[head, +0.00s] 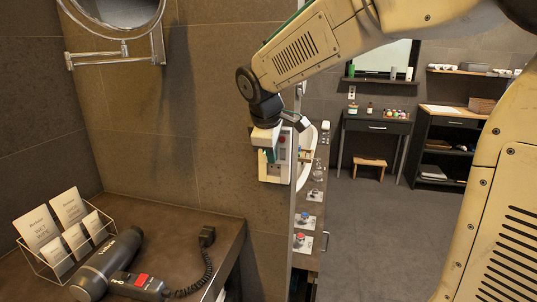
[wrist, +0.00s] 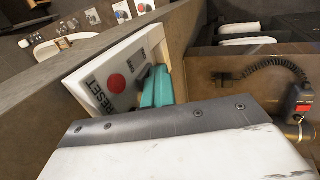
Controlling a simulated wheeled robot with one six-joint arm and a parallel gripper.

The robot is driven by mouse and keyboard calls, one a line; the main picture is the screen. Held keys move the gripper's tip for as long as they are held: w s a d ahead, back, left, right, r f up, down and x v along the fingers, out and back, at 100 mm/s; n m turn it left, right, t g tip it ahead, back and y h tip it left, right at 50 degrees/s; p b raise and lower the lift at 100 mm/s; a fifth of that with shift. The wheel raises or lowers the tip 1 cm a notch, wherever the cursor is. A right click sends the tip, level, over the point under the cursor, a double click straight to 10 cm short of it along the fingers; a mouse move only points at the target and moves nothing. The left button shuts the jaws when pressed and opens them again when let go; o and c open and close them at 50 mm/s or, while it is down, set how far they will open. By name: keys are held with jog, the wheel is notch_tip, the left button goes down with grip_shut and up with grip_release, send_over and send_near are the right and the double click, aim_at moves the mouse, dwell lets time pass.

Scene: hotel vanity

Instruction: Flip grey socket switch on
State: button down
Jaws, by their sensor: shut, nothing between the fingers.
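A white wall panel (head: 288,166) is mounted near the end of the tiled wall, with a red button and a socket-like lower part. In the wrist view the panel (wrist: 97,85) is tilted, with a round red button, the word RESET and small grey details (wrist: 133,62) toward its far end. I cannot tell which detail is the grey socket switch. My gripper (head: 268,156) is in front of the panel and hides part of it. Its teal fingers (wrist: 156,87) are shut and empty, close beside the panel's face. Whether they touch it is unclear.
A dark counter (head: 190,236) below holds a hair dryer (head: 107,265) with a coiled cord and a clear card holder (head: 62,240). A round mirror (head: 115,15) juts from the wall. Right of the wall end are a narrow counter with small items and open floor (head: 360,235).

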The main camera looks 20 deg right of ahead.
jog(key=shift+r, duration=0.85)
jog(key=s+a+r, duration=0.4)
jog(key=s+r, duration=0.1)
jog(key=r, duration=0.4)
jog(key=shift+s+a+r, duration=0.35)
jog(key=shift+r, duration=0.05)
